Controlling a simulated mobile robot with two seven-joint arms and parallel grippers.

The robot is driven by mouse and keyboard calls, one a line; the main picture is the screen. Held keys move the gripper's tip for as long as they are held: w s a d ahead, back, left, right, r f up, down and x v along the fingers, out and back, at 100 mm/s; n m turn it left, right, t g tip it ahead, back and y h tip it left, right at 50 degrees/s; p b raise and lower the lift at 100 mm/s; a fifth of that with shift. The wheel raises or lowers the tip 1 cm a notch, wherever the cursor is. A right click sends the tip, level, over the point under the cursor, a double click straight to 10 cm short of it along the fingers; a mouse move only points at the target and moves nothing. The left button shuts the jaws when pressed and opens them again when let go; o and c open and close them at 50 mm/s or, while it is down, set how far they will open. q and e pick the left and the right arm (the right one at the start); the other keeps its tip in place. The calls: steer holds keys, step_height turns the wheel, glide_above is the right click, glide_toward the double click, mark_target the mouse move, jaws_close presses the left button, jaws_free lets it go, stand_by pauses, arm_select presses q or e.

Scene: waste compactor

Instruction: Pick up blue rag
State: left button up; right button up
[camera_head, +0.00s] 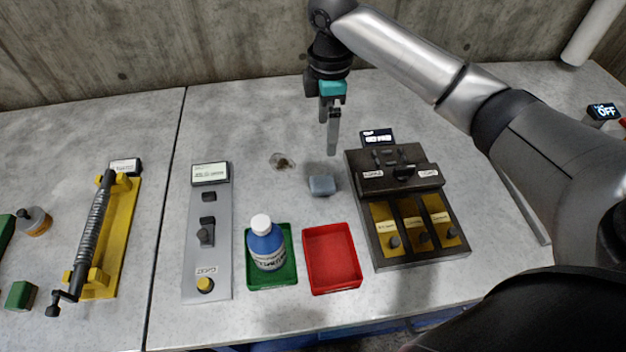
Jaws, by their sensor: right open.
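The blue rag (322,185) is a small grey-blue folded block. It lies on the grey bench top, behind the red tray and left of the dark control box. My right gripper (330,148) hangs above the bench behind the rag, with its fingers pointing down. It is open, apart from the rag, and nothing shows between its fingers. My left gripper is out of view.
A blue bottle (266,246) stands in a green tray (289,273) beside an empty red tray (331,258). The dark control box (410,200) stands right of the rag. A grey switch panel (208,240) and yellow device (104,240) lie left.

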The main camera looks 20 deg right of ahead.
step_height(320, 180, down, 2)
steer(key=w+f+b, duration=0.1)
steer(key=b, duration=0.2)
glide_above(323, 182)
step_height(323, 182, down, 8)
steer(key=shift+w+f, duration=0.1)
steer(key=shift+w, duration=0.05)
steer(key=shift+f, duration=0.45)
step_height(323, 182, down, 5)
steer(key=shift+f+b, duration=0.1)
steer(key=shift+b, duration=0.2)
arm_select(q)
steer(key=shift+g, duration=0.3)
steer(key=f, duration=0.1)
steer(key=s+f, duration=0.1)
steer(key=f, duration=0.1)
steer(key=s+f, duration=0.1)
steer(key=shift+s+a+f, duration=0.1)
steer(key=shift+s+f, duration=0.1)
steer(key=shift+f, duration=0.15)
arm_select(e)
steer(key=shift+c, duration=0.2)
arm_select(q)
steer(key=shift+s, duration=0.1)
arm_select(e)
steer(key=c, duration=1.4)
steer(key=shift+r, duration=0.25)
